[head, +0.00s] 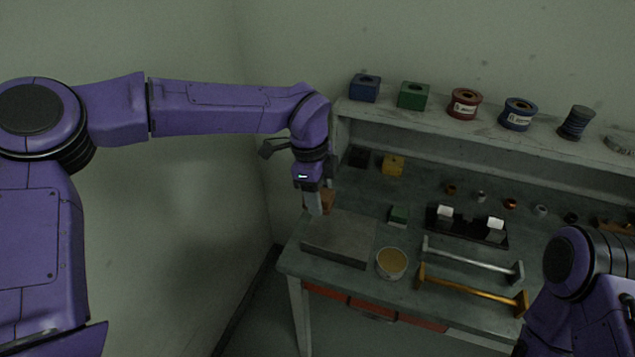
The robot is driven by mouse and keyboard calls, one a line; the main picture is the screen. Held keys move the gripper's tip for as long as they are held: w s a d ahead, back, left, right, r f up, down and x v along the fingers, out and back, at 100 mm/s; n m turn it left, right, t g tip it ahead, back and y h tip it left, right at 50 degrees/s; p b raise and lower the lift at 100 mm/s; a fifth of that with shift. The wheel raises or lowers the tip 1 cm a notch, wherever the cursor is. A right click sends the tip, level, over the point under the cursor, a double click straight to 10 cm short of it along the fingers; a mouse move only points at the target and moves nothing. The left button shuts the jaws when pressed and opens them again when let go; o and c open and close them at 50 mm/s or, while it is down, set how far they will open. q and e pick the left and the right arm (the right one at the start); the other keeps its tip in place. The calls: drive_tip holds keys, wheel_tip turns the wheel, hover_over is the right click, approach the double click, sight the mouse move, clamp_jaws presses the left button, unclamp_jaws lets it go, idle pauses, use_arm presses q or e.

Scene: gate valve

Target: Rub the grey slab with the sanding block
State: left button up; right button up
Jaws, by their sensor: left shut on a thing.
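The grey slab (338,238) lies flat on the left end of the workbench, near its front edge. My left gripper (316,202) points down at the slab's back left corner, shut on a small brown block (328,198), which I take to be the sanding block. The fingers hide part of the block. I cannot tell whether the block touches the slab or is just above or behind it. My right arm shows at the lower right, but its gripper is out of view.
A bowl of yellowish contents (391,263) stands close to the slab's right. A silver bar (470,261), a golden bar (472,291) and a dark holder (467,226) lie further right. A raised shelf (440,124) with spools runs behind.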

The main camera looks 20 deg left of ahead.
use_arm(q)
drive_tip(key=shift+r+p, duration=0.45)
drive_tip(key=shift+r, duration=0.7)
